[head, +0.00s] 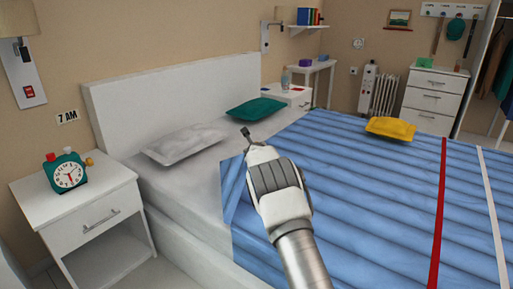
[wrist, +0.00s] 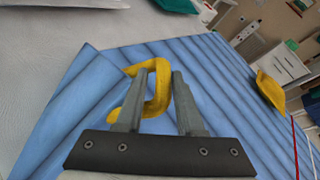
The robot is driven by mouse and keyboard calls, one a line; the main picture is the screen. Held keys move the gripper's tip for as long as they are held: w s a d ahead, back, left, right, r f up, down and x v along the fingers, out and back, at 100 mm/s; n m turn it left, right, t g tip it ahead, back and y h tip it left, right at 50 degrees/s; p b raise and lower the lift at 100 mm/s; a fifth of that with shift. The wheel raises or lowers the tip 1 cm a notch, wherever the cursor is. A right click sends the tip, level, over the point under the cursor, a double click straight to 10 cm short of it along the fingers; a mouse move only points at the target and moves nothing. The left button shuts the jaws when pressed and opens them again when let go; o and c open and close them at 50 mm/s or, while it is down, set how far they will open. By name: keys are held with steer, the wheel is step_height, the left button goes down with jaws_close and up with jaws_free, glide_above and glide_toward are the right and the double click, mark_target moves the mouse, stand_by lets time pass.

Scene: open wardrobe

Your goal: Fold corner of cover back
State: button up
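The blue cover (head: 370,175) lies quilted over the bed. Its near-left corner is turned at the edge and shows as a blue flap (wrist: 75,95) in the wrist view. A yellow loop-shaped handle (wrist: 164,88) shows in the wrist view over the blue cover, with its right side between my fingers. The left finger overlaps part of it. My gripper (wrist: 160,85) has its fingers apart, with gaps visible beside the handle; whether a finger touches it I cannot tell. In the head view my gripper (head: 245,132) is over the bed near the pillows, and the handle is hidden.
A grey-white pillow (head: 185,144) and a green pillow (head: 255,109) lie by the headboard (head: 170,85). A yellow cushion (head: 390,128) lies on the cover's far side. A nightstand (head: 75,205) with a green clock (head: 67,173) stands at left. White sheet is bare beside the cover.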

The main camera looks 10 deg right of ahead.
steer(key=shift+o, duration=0.4)
steer(key=shift+a, duration=0.1)
steer(key=shift+v, duration=0.8)
steer(key=p+v, duration=0.1)
steer(key=v, duration=1.5)
steer(key=shift+d, duration=0.2)
steer(key=shift+r, duration=0.1)
